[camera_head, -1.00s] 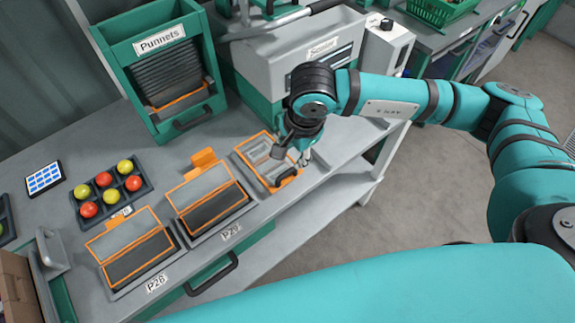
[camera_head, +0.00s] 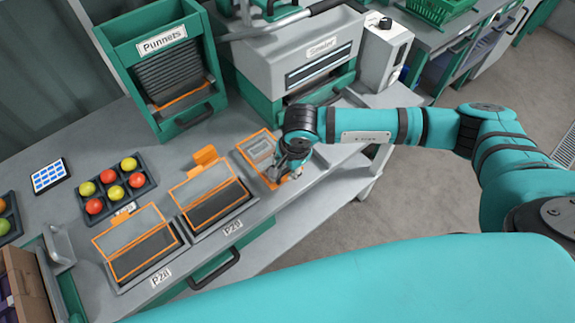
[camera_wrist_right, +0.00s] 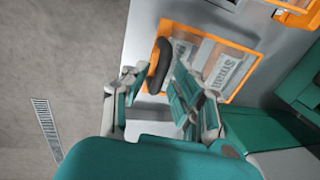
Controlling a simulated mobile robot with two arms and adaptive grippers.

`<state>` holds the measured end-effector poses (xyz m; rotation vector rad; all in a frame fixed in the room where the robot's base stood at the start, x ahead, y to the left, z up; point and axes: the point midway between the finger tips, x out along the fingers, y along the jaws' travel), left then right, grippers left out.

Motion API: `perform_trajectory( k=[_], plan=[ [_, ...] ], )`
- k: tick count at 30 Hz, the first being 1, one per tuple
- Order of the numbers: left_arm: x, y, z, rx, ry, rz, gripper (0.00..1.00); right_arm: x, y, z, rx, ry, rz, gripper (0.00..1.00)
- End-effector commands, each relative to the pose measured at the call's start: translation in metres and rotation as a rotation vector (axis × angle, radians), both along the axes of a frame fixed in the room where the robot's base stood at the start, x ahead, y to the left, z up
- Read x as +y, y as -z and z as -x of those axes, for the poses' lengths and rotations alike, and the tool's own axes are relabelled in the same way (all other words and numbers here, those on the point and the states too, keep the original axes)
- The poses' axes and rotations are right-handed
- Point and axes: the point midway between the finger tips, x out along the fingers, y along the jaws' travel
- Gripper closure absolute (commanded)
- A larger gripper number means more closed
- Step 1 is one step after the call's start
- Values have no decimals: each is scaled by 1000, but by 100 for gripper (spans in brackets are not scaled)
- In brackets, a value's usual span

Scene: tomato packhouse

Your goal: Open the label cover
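The label cover (camera_head: 256,147) is a clear panel in an orange frame, lying flat and shut on the bench right of the two punnet holders. In the right wrist view the label cover (camera_wrist_right: 246,76) shows printed labels beneath it, one reading "Small". Its dark curved handle (camera_wrist_right: 160,66) stands near one edge. My right gripper (camera_wrist_right: 155,92) is open, its fingers on either side of the handle, with no clear contact visible. In the head view my right gripper (camera_head: 284,174) hides the handle and the cover's near right part. My left gripper is not in view.
Two orange-framed holders, P28 (camera_head: 101,240) and P29 (camera_head: 173,188), stand left of the cover. Behind are the punnet rack (camera_head: 118,62) and the sealer (camera_head: 262,61). A tray of tomatoes (camera_head: 150,173) sits at left. The bench's front edge is close to my right gripper.

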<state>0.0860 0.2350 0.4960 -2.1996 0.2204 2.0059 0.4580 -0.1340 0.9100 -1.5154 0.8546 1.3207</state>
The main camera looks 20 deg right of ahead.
Motion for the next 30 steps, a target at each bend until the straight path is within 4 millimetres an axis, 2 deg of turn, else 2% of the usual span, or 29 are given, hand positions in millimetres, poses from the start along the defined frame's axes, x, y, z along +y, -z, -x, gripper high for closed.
perform_trajectory(
  k=[1, 5, 6, 21, 30],
  plan=[
    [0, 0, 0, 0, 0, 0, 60, 0, 0, 0, 0, 0, 0, 82],
    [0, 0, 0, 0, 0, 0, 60, 0, 0, 0, 0, 0, 0, 99],
    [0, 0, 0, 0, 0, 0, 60, 0, 0, 0, 0, 0, 0, 100],
    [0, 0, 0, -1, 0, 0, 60, 0, -3, -1, 10, 2, 4, 100],
    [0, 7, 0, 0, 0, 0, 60, 5, -26, -12, 127, 0, 47, 100]
  ],
)
